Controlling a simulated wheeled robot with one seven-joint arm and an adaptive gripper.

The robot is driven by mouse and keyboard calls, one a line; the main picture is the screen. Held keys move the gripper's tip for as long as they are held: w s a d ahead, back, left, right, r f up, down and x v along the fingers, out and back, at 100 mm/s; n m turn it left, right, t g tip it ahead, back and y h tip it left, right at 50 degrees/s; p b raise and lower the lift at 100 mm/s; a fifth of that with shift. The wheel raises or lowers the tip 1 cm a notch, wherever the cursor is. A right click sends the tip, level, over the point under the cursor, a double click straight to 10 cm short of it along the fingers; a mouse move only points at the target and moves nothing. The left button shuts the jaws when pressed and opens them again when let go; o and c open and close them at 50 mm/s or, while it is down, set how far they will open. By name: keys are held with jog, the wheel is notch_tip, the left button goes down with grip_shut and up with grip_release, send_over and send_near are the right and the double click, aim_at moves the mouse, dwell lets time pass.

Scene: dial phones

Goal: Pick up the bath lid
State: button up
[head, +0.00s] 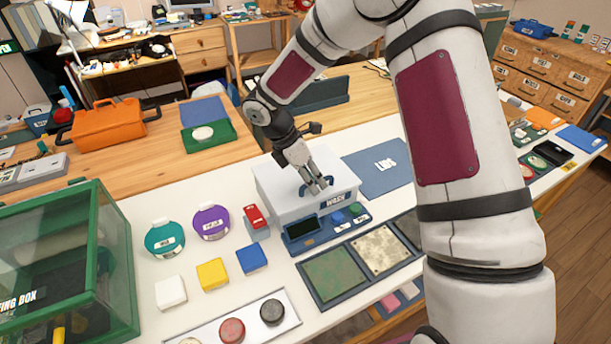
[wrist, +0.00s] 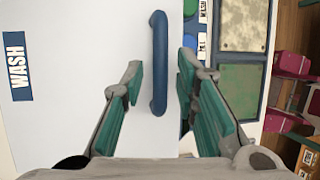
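The bath lid (head: 275,182) is the white top of a box-shaped bath on the white bench, with a blue bar handle (head: 330,181) on it. In the wrist view the lid (wrist: 85,100) is a flat white surface, and its blue handle (wrist: 158,50) runs up and down the picture. My gripper (head: 317,186) is over the lid at the handle. In the wrist view its fingers (wrist: 160,75) are apart, one on each side of the handle, with gaps. I cannot tell how far down beside the handle the fingertips reach. The lid appears seated on the bath.
A blue control panel (head: 325,232) stands at the bath's front. Teal (head: 165,240) and purple (head: 211,222) round bottles and a red-topped block (head: 256,217) are left of it. Framed green and speckled plates (head: 380,250) lie in front. A blue mat (head: 380,172) lies right.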

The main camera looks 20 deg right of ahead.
grip_shut()
jog(key=shift+r, duration=0.1)
jog(key=shift+r, duration=0.4)
jog(key=r, duration=0.1)
jog(key=r+b, duration=0.1)
jog(key=shift+w+a+r, duration=0.1)
jog(key=shift+w+r, duration=0.15)
jog(key=shift+r, duration=0.1)
jog(key=w+a+b, duration=0.1)
jog(key=w+a, duration=0.1)
jog(key=w, duration=0.2)
jog(key=w+a+b, duration=0.2)
jog(key=w+a, duration=0.1)
jog(key=w, duration=0.1)
jog(key=w+a+r+b, duration=0.1)
jog(key=w+a, duration=0.1)
jog(key=w, duration=0.2)
jog(key=shift+w+a+b, duration=0.1)
jog(key=shift+a+b, duration=0.1)
jog(key=shift+b, duration=0.15)
jog(key=shift+w+a+r, duration=0.2)
jog(key=shift+w+a, duration=0.15)
jog(key=shift+w, duration=0.15)
